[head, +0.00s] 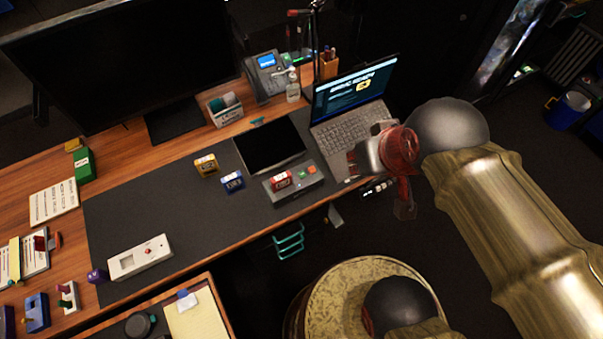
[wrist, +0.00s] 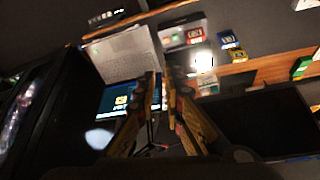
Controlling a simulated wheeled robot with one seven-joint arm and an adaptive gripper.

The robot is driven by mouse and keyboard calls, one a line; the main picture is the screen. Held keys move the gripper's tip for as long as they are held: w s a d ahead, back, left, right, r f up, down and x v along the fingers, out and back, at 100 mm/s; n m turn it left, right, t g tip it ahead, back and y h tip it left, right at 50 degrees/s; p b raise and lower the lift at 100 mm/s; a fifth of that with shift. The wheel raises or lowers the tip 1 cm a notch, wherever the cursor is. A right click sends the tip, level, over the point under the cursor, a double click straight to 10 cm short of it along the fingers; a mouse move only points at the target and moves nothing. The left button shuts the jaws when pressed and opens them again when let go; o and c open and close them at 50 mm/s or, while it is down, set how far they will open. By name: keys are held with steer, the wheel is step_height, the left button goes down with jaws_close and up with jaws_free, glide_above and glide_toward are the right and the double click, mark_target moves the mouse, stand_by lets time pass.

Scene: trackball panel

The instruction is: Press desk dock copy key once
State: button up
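The desk dock (head: 295,187) is a grey box near the desk's front edge, left of the laptop. Its top carries a small green key and an orange-red key (head: 311,169). A red block (head: 280,180) with a white label sits at its left end. Key lettering is too small to read. The dock also shows in the wrist view (wrist: 184,33), small and near the top. My gripper (head: 362,164) is over the laptop's right front side, right of the dock and apart from it. In the wrist view its fingers (wrist: 163,75) come close together with a narrow dark gap and nothing visible held.
The laptop (head: 350,123) stands open right of the dock. A dark tablet (head: 270,146) lies behind the dock. A yellow block (head: 206,165) and a blue block (head: 232,181) stand left. The black mat (head: 195,220) is clear in front of them.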

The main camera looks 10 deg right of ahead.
jaws_close()
stand_by(1.1)
